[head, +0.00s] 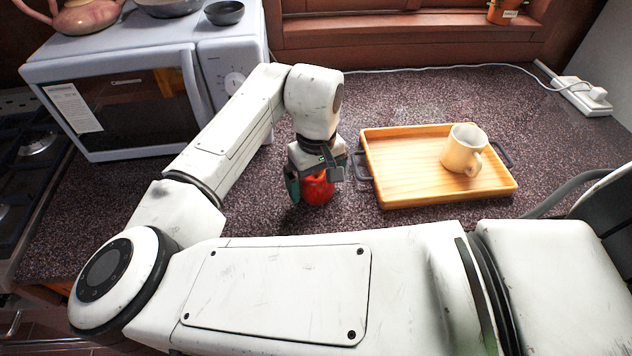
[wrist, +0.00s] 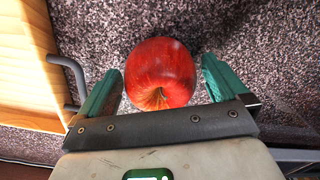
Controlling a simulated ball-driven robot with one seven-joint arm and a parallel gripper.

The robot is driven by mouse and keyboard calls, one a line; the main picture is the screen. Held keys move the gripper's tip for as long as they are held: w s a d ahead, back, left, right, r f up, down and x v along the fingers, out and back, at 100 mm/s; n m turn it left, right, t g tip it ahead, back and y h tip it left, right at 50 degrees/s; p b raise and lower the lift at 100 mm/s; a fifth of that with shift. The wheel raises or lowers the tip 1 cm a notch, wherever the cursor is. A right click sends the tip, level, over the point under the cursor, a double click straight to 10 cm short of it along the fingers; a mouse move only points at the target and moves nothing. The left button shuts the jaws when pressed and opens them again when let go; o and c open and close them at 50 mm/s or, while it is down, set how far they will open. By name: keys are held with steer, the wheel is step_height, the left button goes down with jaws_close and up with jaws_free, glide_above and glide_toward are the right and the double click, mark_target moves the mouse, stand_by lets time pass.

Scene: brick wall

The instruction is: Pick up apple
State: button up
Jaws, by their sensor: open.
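A red apple (head: 318,188) stands on the dark speckled countertop, just left of the wooden tray. My gripper (head: 315,190) is above and around it, pointing down, and hides its upper part in the head view. In the wrist view the apple (wrist: 160,73) sits between the two green-padded fingers of my gripper (wrist: 162,82), with a visible gap on each side. The gripper is open and holds nothing.
The wooden tray (head: 408,192) with dark handles carries a cream mug (head: 462,150) to the right of the apple. A microwave (head: 140,95) stands at the back left. A white cable (head: 430,68) runs along the back to a power strip (head: 585,97). The counter behind the apple is clear.

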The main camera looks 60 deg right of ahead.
steer(key=shift+f, duration=0.3)
steer(key=shift+c, duration=0.4)
steer(key=c, duration=1)
steer(key=shift+r, duration=0.1)
